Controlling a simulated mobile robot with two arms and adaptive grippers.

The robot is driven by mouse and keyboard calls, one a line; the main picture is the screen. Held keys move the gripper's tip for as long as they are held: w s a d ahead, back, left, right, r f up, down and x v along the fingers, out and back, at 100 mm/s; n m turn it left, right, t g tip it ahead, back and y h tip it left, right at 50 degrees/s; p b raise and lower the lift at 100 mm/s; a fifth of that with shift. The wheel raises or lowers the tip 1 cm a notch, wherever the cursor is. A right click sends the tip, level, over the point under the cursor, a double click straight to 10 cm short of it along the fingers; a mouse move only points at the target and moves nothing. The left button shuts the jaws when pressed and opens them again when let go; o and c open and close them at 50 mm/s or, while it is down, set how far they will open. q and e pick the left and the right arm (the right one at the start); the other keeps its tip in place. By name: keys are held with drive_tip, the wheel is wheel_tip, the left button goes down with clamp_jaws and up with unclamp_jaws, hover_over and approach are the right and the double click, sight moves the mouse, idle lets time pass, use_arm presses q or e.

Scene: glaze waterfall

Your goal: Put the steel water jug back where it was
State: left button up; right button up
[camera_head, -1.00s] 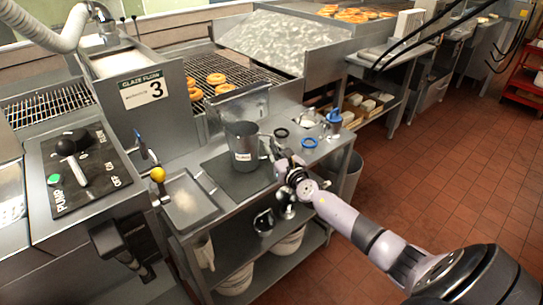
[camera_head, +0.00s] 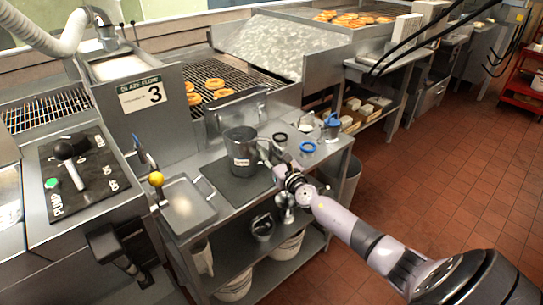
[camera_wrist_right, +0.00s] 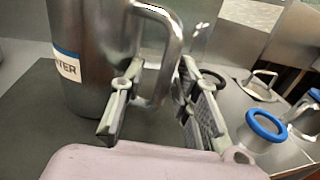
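The steel water jug (camera_head: 241,151) stands upright on a dark mat (camera_head: 230,185) on the steel side table. In the right wrist view the jug (camera_wrist_right: 95,75) fills the left side, with part of its label showing and its handle (camera_wrist_right: 172,50) turned toward my gripper. My right gripper (camera_head: 268,157) is beside the jug on the handle side. In the wrist view its two fingers (camera_wrist_right: 160,108) are well apart, with the lower handle between or just beyond them. I cannot tell whether a finger touches it. My left gripper is not in view.
A blue-ringed container (camera_head: 308,147) and a blue-topped jug (camera_head: 332,125) stand right of the mat. A steel tray (camera_head: 188,205) with a yellow-knobbed lever (camera_head: 156,179) near it is on the left. The glazing machine (camera_head: 160,105) stands behind. Buckets sit on the lower shelf.

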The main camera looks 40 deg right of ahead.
drive_tip(key=shift+r, duration=0.25)
drive_tip(key=s+a, duration=0.1)
drive_tip(key=s, duration=1.1)
drive_tip(key=shift+a+f+p, duration=0.15)
drive_tip(key=shift+a+p, duration=0.1)
drive_tip(key=shift+p, duration=0.15)
drive_tip(key=s+f+m+g, duration=0.3)
drive_tip(key=s+f+m, duration=0.25)
drive_tip(key=f, duration=0.65)
drive_tip(key=s+f+m+g+h, duration=0.1)
drive_tip(key=s+f+m+g, duration=0.35)
drive_tip(key=f, duration=0.65)
drive_tip(key=s+f+m+g, duration=0.2)
drive_tip(key=s+f+m, duration=0.45)
drive_tip(key=f, duration=0.55)
drive_tip(key=s+a+f+m+g+y, duration=0.1)
drive_tip(key=s+a+f+m, duration=0.4)
drive_tip(key=s, duration=0.5)
drive_tip(key=s+a+f+m+g+y, duration=0.1)
drive_tip(key=s+a+f+m+g, duration=0.3)
drive_tip(key=s+a+f, duration=0.3)
drive_tip(key=s+a+f+m+g+y, duration=0.1)
drive_tip(key=s+a+f+m, duration=0.5)
drive_tip(key=s, duration=0.7)
drive_tip(key=shift+a+m+g, duration=0.35)
drive_tip(key=shift+a+g, duration=0.3)
drive_tip(key=shift+a, duration=0.05)
